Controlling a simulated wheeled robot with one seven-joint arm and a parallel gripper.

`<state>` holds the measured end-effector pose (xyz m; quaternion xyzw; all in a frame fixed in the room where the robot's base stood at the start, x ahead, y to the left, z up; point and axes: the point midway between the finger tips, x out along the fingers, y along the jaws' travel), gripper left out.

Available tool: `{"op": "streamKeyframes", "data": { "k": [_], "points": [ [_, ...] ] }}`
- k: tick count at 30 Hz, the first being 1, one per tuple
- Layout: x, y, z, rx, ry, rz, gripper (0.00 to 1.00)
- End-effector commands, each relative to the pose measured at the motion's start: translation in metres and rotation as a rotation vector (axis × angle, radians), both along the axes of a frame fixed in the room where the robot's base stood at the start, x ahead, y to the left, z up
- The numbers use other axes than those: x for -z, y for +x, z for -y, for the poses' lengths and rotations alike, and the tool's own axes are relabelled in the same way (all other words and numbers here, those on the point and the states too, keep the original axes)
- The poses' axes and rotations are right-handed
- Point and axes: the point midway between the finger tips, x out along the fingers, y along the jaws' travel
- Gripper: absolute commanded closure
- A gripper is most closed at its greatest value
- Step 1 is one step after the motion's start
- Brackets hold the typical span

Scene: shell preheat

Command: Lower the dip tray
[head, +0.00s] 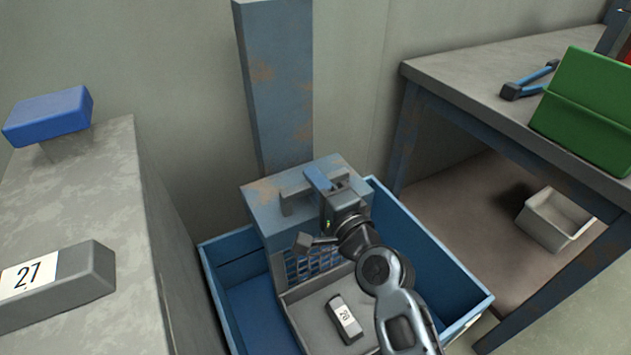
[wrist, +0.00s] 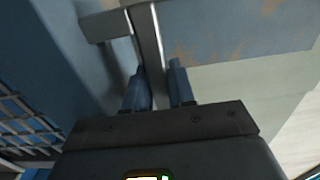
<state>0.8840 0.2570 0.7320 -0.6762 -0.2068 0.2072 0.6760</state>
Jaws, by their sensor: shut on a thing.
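The dip tray, a shallow grey tray (head: 302,319), hangs below a rust-patched blue-grey carriage (head: 265,207) on a post, with a blue lattice (head: 318,262) between them. A grey bar handle (head: 292,196) juts from the carriage and also shows in the wrist view (wrist: 147,42). My gripper (head: 318,180) is at this handle; in the wrist view its blue fingers (wrist: 157,82) are on either side of the bar, shut on it. My arm hides the tray's right part.
A blue tub (head: 436,252) surrounds the tray area. The left counter (head: 95,180) holds a blue block (head: 48,113) and a grey block labelled 27 (head: 85,278). The right table (head: 455,75) carries a green box (head: 588,110) and a blue-handled tool (head: 530,80); a pale bin (head: 550,222) is below.

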Motion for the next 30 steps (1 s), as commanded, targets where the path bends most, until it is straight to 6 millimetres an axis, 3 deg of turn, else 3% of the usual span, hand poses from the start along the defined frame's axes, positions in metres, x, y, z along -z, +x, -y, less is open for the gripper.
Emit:
{"op": "streamKeyframes", "data": {
  "k": [1,9,29,30],
  "points": [
    [0.022,0.0,0.001,0.0,-0.001,-0.003,1.0],
    [0.056,0.0,0.0,-0.001,0.0,-0.002,1.0],
    [0.072,-0.001,0.0,-0.001,-0.005,-0.007,1.0],
    [0.073,-0.001,0.0,-0.001,-0.005,-0.007,0.74]
  ]
}}
